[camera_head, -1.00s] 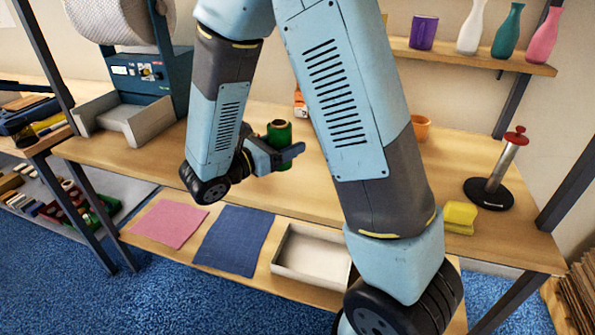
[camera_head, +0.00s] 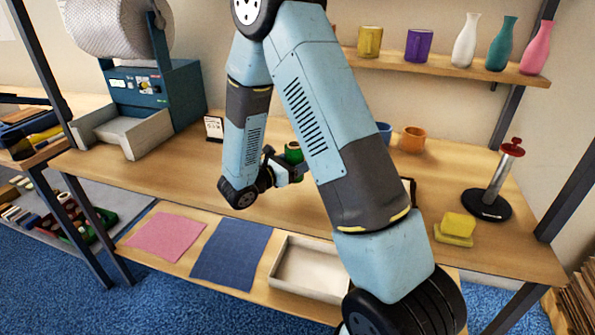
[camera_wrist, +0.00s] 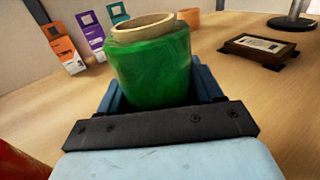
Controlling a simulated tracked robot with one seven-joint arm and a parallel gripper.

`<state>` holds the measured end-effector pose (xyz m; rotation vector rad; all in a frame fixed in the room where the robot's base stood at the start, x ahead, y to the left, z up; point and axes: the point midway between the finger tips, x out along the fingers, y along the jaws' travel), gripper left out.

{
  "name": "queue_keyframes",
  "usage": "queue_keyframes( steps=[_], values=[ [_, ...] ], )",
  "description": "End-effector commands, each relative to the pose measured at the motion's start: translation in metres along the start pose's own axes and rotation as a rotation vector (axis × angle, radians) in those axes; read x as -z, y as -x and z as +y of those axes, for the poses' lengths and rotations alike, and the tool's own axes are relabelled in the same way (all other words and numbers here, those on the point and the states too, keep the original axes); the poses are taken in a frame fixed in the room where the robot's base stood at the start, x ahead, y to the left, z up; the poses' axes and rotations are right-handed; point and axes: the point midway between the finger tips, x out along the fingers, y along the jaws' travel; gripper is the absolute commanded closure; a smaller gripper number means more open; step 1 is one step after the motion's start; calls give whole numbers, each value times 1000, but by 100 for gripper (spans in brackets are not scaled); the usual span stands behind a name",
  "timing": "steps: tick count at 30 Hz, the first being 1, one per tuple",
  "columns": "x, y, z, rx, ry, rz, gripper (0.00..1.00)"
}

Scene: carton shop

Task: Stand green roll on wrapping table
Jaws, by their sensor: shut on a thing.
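The green roll (camera_wrist: 150,68) stands upright between the jaws of my gripper (camera_wrist: 158,90) in the wrist view, its tan core open at the top. My gripper is shut on it. In the head view the green roll (camera_head: 293,153) shows beside my arm, over the wrapping table (camera_head: 180,172), with my gripper (camera_head: 287,170) around it. The roll's base is hidden by the gripper, so I cannot tell whether it touches the tabletop.
An orange cup (camera_head: 411,139) and a blue cup (camera_head: 384,132) stand at the table's back. A dark framed block (camera_wrist: 259,48) lies right of the roll. Yellow sponges (camera_head: 456,229) and a black-based stand (camera_head: 486,204) are at the right. A teal machine (camera_head: 155,90) is at the left.

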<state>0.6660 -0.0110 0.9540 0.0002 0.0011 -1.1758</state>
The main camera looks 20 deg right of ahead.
Motion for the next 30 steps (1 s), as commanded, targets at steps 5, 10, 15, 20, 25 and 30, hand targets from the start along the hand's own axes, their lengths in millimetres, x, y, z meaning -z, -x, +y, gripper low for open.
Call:
queue_keyframes(
  steps=[5,10,15,20,25,30],
  values=[
    [11,-5,3,1,3,0,74],
    [31,-5,2,2,4,1,74],
    [36,-5,2,2,0,0,74],
    [36,-5,2,2,0,0,74],
    [38,-5,2,2,0,1,28],
    [38,-5,2,2,0,0,12]
  ],
)
